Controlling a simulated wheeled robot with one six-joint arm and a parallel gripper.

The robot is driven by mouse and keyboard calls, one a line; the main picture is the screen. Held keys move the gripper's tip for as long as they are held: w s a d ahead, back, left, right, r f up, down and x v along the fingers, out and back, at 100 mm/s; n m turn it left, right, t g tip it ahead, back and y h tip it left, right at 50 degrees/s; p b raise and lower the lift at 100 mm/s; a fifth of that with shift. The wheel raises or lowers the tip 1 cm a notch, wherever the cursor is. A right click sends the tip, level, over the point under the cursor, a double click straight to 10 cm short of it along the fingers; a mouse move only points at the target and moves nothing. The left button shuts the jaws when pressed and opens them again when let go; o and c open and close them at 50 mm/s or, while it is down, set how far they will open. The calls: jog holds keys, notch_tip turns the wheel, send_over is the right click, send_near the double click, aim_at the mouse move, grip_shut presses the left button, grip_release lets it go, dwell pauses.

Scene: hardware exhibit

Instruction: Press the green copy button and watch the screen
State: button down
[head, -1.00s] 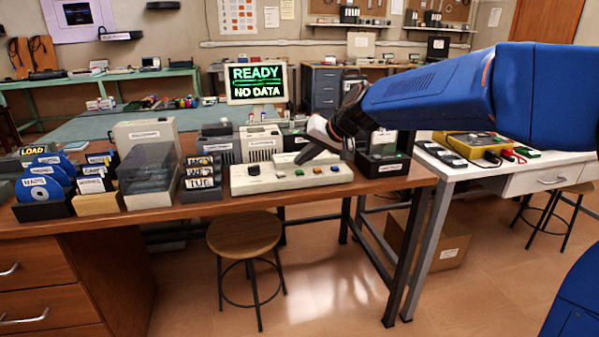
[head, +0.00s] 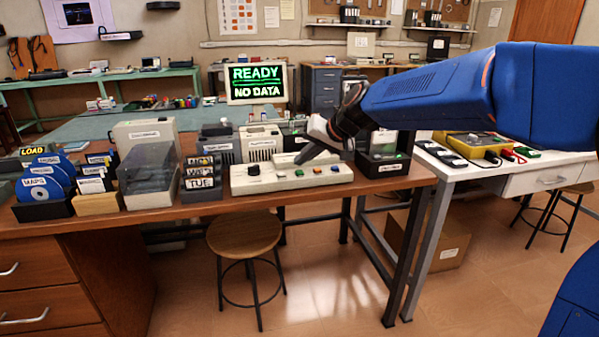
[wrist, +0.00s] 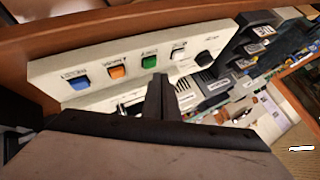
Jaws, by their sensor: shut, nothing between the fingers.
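In the head view the green button (head: 299,173) shows small on the panel on the wooden bench. My gripper (wrist: 159,80) is shut and empty, its fingertips close to the green button; I cannot tell whether they touch it. In the head view my gripper (head: 301,160) points down over the panel. The screen (head: 256,83) reads "READY" and "NO DATA" in green letters.
A blue button (wrist: 78,83) and a black knob (wrist: 208,58) share the panel. Left of it stand labelled trays (head: 203,184) and a clear-lidded box (head: 148,178). A stool (head: 244,234) is below the bench.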

jog(key=shift+f, duration=0.8)
dwell(1.2)
jog(key=shift+r, duration=0.8)
jog(key=shift+r, duration=0.1)
notch_tip(320, 180, up, 5)
jog(key=shift+f, duration=0.1)
dwell(0.7)
dwell(0.5)
